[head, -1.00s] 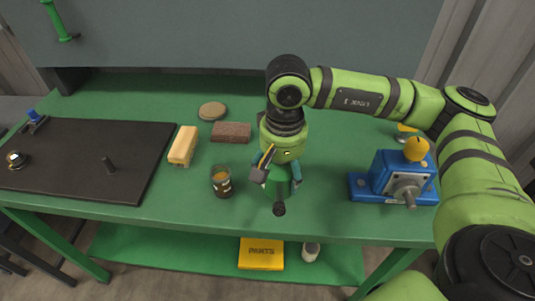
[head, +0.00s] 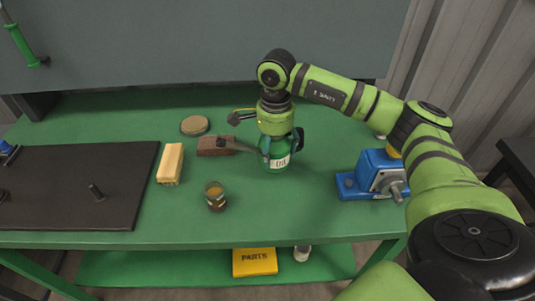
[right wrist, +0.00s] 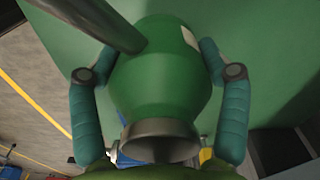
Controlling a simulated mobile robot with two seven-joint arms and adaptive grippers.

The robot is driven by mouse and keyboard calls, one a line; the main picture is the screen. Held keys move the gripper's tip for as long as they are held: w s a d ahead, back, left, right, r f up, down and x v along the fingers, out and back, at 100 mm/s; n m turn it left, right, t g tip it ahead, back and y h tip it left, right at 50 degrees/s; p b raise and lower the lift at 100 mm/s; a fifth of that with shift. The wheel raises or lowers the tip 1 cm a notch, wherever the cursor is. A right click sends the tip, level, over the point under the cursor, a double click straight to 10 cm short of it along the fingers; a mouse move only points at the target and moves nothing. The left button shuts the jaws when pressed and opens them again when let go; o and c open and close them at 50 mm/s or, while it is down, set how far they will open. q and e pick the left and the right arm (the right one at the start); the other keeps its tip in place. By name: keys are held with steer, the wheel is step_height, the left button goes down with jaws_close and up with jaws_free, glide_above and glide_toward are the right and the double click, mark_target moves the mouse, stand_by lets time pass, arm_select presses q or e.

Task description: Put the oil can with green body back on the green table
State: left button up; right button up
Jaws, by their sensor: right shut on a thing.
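The oil can with green body (head: 276,162) is upright at the middle of the green table (head: 330,215), with a pale label facing the front and its dark spout pointing left. My right gripper (head: 281,143) comes down from above and is shut on the can, one finger on each side. In the right wrist view the green body (right wrist: 160,75) lies between both teal fingers, with the spout at the upper left. The can's base looks at or very close to the tabletop; I cannot tell whether it touches. My left gripper is not in view.
A glass jar (head: 215,197), a brown block (head: 214,146), a yellowish brush or block (head: 170,163) and a round disc (head: 194,125) stand left of the can. A dark mat (head: 120,190) lies farther left. A blue machine (head: 370,174) stands right.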

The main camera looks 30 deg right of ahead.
steer(key=shift+w+a+f, duration=0.45)
steer(key=shift+w, duration=0.3)
step_height(320, 180, down, 4)
steer(key=shift+r+p, duration=0.1)
steer(key=shift+p, duration=0.95)
steer(key=shift+f, duration=0.2)
steer(key=shift+f, duration=0.1)
steer(key=shift+f+b, duration=0.15)
steer(key=shift+b, duration=0.2)
steer(key=o, duration=1.7)
